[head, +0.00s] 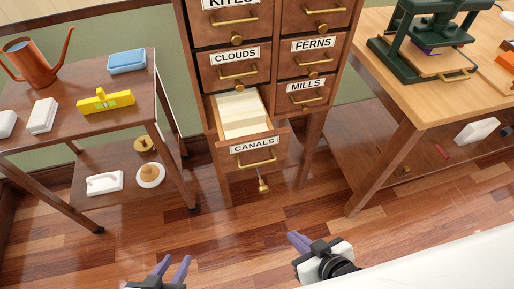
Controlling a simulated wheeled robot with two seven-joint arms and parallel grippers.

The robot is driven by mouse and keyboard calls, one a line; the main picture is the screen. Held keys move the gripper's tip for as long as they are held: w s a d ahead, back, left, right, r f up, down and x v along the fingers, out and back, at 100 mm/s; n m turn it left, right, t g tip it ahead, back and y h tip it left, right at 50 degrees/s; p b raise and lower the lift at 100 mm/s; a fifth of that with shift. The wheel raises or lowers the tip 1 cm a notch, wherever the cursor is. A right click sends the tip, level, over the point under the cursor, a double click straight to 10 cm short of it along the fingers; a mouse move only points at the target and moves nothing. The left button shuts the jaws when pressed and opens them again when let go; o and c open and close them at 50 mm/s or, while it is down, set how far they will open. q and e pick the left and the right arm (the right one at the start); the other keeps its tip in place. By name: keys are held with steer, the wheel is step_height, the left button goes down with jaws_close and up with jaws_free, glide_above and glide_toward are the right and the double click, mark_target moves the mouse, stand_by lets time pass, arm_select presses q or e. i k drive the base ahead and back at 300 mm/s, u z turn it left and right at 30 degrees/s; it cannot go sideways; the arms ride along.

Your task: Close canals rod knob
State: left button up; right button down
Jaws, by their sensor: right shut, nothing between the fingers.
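The CANALS drawer (268,147) is pulled out of the bottom left of the wooden card cabinet (225,30), with cream cards inside. It has a white label and a brass pull (258,163). A brass rod knob (263,187) sticks out below the drawer front. My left gripper (177,260) is at the bottom of the picture, low and left of the drawer, its two purple fingers apart with nothing between them. My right gripper (294,238) is below and slightly right of the knob, apart from it, its fingers together and empty.
A wooden side table (80,140) on the left holds a copper watering can (35,55), a yellow level (106,101) and a blue box. A workbench (440,100) with a green press (420,45) stands on the right. The floor before the cabinet is clear.

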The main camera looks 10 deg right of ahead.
mark_target(263, 188)
steer(key=z, duration=2.15)
steer(key=k, duration=0.8)
steer(key=u, duration=1.6)
